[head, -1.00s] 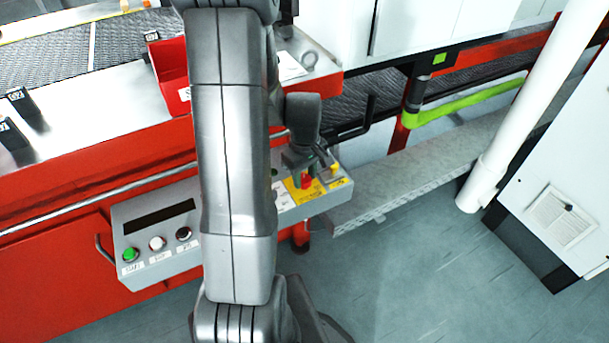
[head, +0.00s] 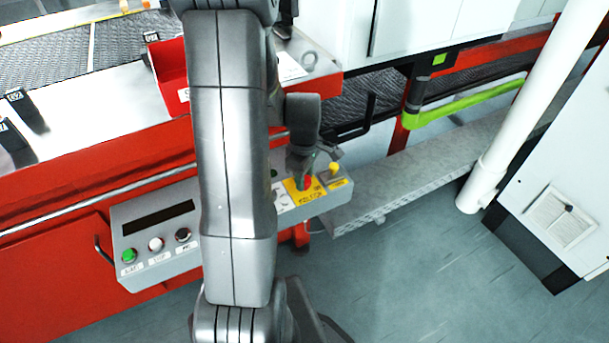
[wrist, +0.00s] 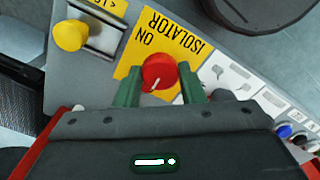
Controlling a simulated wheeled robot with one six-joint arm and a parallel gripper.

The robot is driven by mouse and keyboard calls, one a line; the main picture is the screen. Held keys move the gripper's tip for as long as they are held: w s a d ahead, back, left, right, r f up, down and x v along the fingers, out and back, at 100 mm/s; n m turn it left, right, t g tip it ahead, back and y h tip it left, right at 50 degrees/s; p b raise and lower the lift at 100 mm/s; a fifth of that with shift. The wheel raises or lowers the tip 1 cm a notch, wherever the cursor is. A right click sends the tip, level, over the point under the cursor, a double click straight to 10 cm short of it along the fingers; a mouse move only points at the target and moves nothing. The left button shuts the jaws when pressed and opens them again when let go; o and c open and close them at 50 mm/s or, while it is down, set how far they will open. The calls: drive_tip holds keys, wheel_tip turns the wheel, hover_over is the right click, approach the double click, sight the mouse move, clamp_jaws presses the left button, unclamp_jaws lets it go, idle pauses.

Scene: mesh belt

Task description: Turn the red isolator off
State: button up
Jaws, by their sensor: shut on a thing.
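The red isolator (wrist: 158,72) is a round red knob on a yellow label plate (wrist: 190,45) marked ISOLATOR and ON. The lettering is upside down in the wrist view. In the head view my gripper (head: 303,178) is over the right end of the grey control panel (head: 215,225), with part of the red knob (head: 307,183) showing.
A yellow knob (wrist: 70,35) stands beside the isolator on the same panel. Green, white and black buttons (head: 156,244) are at the panel's left end. A white pipe (head: 520,110) and a white cabinet (head: 560,200) stand to the right. Open floor (head: 430,280) lies in front.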

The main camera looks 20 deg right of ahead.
drive_tip(key=o, duration=1)
wheel_tip(320, 180, up, 14)
drive_tip(key=shift+f+p, duration=0.1)
drive_tip(key=shift+p, duration=0.85)
wheel_tip(320, 180, down, 14)
drive_tip(key=shift+b, duration=0.95)
